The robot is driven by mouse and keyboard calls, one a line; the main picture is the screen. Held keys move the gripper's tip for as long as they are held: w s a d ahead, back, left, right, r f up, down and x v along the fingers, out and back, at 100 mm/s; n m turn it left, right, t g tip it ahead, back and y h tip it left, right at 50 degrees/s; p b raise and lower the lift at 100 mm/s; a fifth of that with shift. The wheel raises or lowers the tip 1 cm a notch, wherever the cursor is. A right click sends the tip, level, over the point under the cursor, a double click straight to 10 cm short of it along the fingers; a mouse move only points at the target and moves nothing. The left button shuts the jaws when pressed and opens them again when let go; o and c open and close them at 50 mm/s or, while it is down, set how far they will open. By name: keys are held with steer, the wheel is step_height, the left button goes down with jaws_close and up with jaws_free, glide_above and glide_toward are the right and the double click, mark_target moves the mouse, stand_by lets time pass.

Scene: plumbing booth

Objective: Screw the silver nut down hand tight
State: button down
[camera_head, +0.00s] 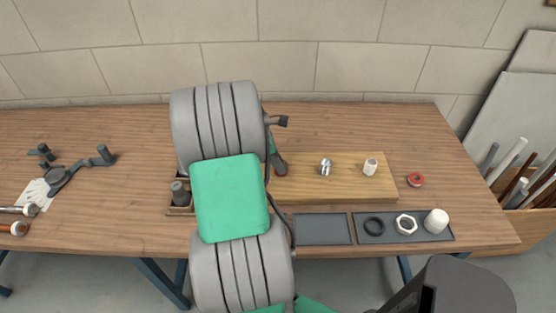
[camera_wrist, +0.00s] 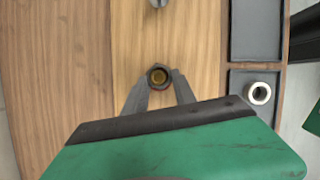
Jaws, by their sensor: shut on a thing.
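The silver nut (camera_wrist: 149,74) looks dark grey in the wrist view. It sits around a brass-coloured centre (camera_wrist: 159,76) on the light wooden board (camera_wrist: 190,40). My gripper (camera_wrist: 159,84) is shut on the nut, one fingertip on either side of it. Whether the nut touches the board cannot be told from above. In the head view my arm covers the left of the board (camera_head: 350,193), and the nut cannot be made out there.
A silver fitting (camera_head: 326,167) and a white fitting (camera_head: 370,167) stand on the board. In front, one tray (camera_head: 323,229) is empty; another (camera_head: 388,238) holds a black ring, a pale hex nut and a white cap.

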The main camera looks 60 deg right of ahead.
steer(key=shift+r, duration=0.1)
steer(key=shift+w+d+m+g+y+p, duration=0.1)
steer(key=shift+m+g+y+p, duration=0.2)
steer(key=shift+m+p, duration=0.5)
steer(key=shift+d+m+g+y+p, duration=0.1)
steer(key=shift+m+g+y+p, duration=0.2)
steer(key=shift+m, duration=0.8)
steer(key=c, duration=0.9)
jaws_free()
steer(key=o, duration=0.8)
steer(key=shift+c, duration=0.2)
